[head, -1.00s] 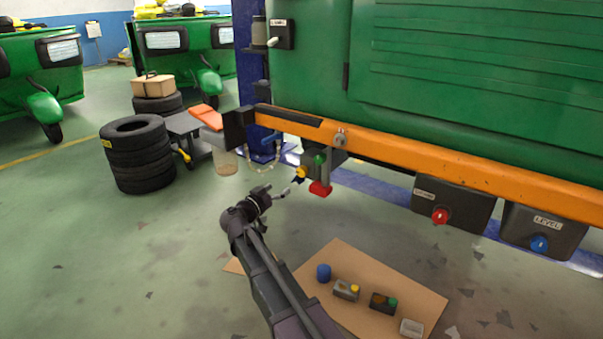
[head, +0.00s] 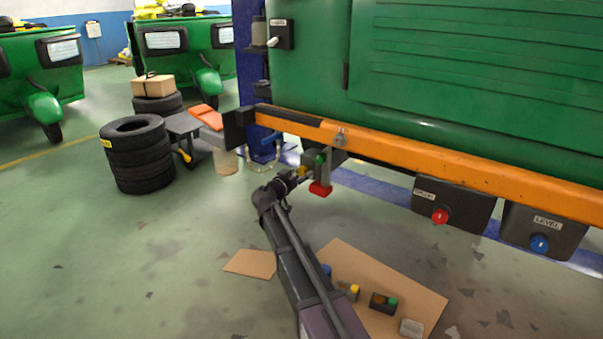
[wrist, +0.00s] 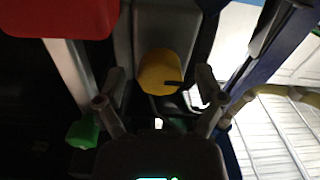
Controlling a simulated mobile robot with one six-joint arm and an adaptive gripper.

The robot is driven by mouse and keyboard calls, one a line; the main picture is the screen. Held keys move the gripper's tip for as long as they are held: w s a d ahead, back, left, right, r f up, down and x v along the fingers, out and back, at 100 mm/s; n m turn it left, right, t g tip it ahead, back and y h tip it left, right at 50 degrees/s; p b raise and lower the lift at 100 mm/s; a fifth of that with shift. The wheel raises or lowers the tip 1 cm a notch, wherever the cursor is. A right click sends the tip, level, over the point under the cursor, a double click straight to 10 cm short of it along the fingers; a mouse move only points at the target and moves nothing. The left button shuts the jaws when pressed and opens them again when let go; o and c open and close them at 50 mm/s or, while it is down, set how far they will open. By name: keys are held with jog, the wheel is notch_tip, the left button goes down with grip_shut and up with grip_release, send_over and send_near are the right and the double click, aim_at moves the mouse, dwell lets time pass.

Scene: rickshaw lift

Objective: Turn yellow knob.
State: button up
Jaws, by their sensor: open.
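The yellow knob (wrist: 160,72) shows in the wrist view as a round yellow cap with a dark mark at its right edge, on a grey housing (wrist: 146,28). In the head view the yellow knob (head: 302,172) is small and partly hidden by my gripper (head: 296,178), below the orange beam. In the wrist view my gripper (wrist: 162,82) is open, with one finger on each side of the knob. I cannot tell whether either finger touches it.
A red part (head: 320,189) and a green part (head: 319,160) sit close beside the knob. The orange beam (head: 450,172) runs above, with red (head: 440,216) and blue (head: 539,243) knobs on dark boxes to the right. Cardboard with small parts lies on the floor.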

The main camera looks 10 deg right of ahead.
jog(key=shift+w+d, duration=0.2)
jog(key=shift+w, duration=0.05)
